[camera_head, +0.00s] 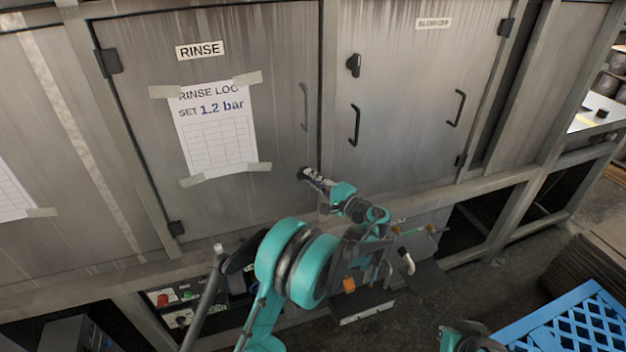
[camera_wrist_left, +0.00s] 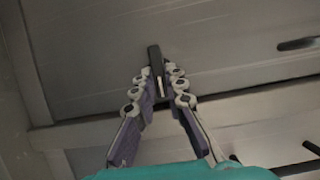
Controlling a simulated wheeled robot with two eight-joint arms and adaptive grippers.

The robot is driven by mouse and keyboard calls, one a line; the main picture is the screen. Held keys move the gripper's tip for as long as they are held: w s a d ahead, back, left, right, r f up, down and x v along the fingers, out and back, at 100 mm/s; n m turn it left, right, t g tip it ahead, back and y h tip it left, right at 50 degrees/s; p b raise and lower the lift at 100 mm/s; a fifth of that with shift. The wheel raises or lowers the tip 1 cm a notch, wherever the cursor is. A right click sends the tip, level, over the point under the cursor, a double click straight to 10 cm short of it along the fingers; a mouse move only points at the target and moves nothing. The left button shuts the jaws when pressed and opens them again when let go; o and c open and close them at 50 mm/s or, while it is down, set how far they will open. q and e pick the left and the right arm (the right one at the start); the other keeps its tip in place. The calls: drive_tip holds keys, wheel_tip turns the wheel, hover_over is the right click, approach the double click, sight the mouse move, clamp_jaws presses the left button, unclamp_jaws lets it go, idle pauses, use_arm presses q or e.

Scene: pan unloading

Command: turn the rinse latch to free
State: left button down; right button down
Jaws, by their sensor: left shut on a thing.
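The rinse door (camera_head: 150,130) is a stained grey metal panel with a "RINSE" label, and it is shut. The rinse latch (camera_head: 304,173) is a small dark piece low by the door's right edge. My left gripper (camera_head: 315,179) has its fingers at it. In the left wrist view the black latch (camera_wrist_left: 155,62) stands between the fingertips of my left gripper (camera_wrist_left: 160,82), which is shut on it. The fingers hide part of the latch, so its exact turn is hard to tell. My right gripper is not in view.
A taped rinse log sheet (camera_head: 216,130) hangs on the door, with a grey handle (camera_head: 304,107) beside it. The neighbouring door (camera_head: 405,120) has a black latch (camera_head: 353,65) and two dark handles. A blue crate (camera_head: 570,325) stands at the lower right. A frame beam runs below the doors.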

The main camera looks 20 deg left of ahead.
use_arm(q)
drive_tip(key=shift+a+r, duration=0.1)
idle(0.3)
drive_tip(key=c, duration=1.6)
unclamp_jaws()
drive_tip(key=shift+o, duration=0.2)
drive_tip(key=shift+w+a, duration=0.1)
drive_tip(key=v, duration=1.2)
